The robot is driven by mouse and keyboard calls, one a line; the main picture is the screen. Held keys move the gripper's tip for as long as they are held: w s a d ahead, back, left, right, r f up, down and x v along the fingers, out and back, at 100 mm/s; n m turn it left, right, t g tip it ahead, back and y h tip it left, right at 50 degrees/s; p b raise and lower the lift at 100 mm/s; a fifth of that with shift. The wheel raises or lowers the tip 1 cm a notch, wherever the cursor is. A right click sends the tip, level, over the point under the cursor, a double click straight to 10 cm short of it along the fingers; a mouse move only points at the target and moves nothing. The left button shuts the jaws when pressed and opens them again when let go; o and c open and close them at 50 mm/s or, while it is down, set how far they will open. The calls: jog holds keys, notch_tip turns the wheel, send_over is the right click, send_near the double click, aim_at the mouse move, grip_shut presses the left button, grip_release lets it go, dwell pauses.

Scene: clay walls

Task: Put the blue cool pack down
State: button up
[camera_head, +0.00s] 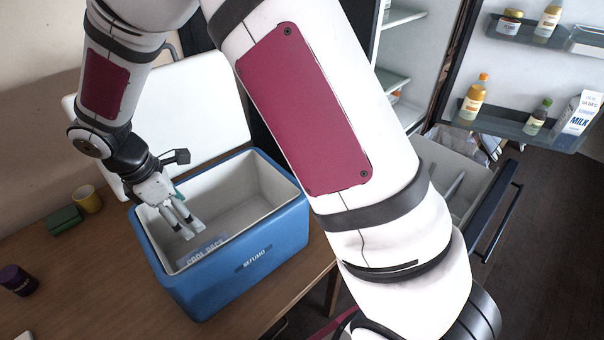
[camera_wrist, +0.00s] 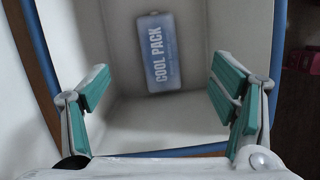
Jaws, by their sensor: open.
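The blue cool pack (camera_head: 203,251) is inside the blue cooler box (camera_head: 240,275), near its front left wall. In the wrist view the cool pack (camera_wrist: 157,52) lies on the pale inside of the cooler, its "COOL PACK" lettering facing the camera. My gripper (camera_head: 188,228) reaches into the cooler's opening from the left. In the wrist view my gripper (camera_wrist: 160,95) is open, its green-padded fingers wide apart and empty. The cool pack lies beyond the fingertips, apart from them.
The cooler stands on a wooden table (camera_head: 105,262) with its white lid (camera_head: 200,110) raised behind. A yellow mug (camera_head: 88,199), a green box (camera_head: 63,219) and a dark purple jar (camera_head: 17,279) stand at left. An open fridge with door shelves (camera_head: 515,122) is at right.

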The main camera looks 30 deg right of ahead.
jog(key=s+d+r+m+t, duration=0.1)
jog(key=s+d+r+m, duration=0.45)
jog(key=r, duration=0.35)
jog(key=s+d+r+m+t, duration=0.1)
jog(key=s+d+r+m, duration=0.3)
jog(key=d+r, duration=0.3)
jog(key=s+d+r+m+t+y, duration=0.1)
jog(key=s+d+r+m, duration=0.1)
jog(key=s+m, duration=0.2)
jog(key=s+d+r+m+t+y, duration=0.1)
jog(key=s+r+m+y, duration=0.1)
jog(key=s, duration=0.8)
jog(key=r+m, duration=0.1)
jog(key=m, duration=0.1)
jog(key=shift+s+d+r+m+t, duration=0.15)
jog(key=shift+d+m+t, duration=0.15)
jog(key=shift+d+m, duration=0.1)
